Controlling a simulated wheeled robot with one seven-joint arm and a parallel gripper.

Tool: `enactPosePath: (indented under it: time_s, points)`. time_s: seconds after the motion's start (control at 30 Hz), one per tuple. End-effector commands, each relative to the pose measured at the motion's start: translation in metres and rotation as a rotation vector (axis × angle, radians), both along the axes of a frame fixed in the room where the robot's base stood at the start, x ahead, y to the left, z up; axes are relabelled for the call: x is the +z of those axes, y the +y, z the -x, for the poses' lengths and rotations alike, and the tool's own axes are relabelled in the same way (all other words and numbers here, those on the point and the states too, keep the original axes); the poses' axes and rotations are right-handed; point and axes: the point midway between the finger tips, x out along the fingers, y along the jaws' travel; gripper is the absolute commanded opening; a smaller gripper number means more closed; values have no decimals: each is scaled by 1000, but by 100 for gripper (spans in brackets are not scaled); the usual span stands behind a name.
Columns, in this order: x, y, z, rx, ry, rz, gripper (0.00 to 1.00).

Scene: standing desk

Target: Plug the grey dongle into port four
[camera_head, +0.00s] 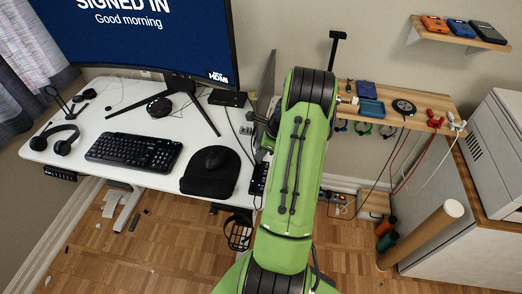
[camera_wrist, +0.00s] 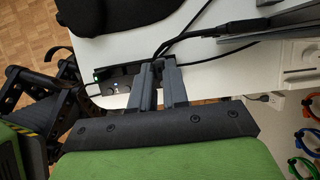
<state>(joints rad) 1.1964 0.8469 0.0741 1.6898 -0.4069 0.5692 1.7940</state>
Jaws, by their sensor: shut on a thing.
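My gripper (camera_wrist: 158,72) shows in the wrist view with its two grey fingers close together at the edge of the white desk. It is shut on a small piece between the fingertips, taken to be the grey dongle; the fingers hide most of it. The fingertips are at the right part of a black port strip (camera_wrist: 115,80) with a green light at its left end. The port numbers cannot be read, and I cannot tell whether the dongle is in a port. In the head view the strip (camera_head: 259,179) is at the desk's right edge, and my arm hides my gripper.
Black cables (camera_wrist: 180,38) run over the desk just beyond the fingertips. A black mouse pad (camera_head: 211,178) with a mouse lies left of the strip. A keyboard (camera_head: 134,152) and monitor (camera_head: 150,35) stand farther left. A wooden shelf (camera_head: 385,103) is to the right.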

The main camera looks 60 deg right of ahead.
Motion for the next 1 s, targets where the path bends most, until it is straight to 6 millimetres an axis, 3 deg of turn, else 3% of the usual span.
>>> enactPosePath:
  time_s: [0.4, 0.43, 0.6, 0.87, 1.0]
  points:
    - [-11, 0, 0, 0, 0, 0, 0]
    - [-11, 0, 0, 1, -1, 1, 18]
    - [-10, 0, 0, 1, 0, 0, 44]
    - [-10, 0, 0, 0, 0, 0, 44]
    - [5, -3, 5, -1, -1, 2, 44]
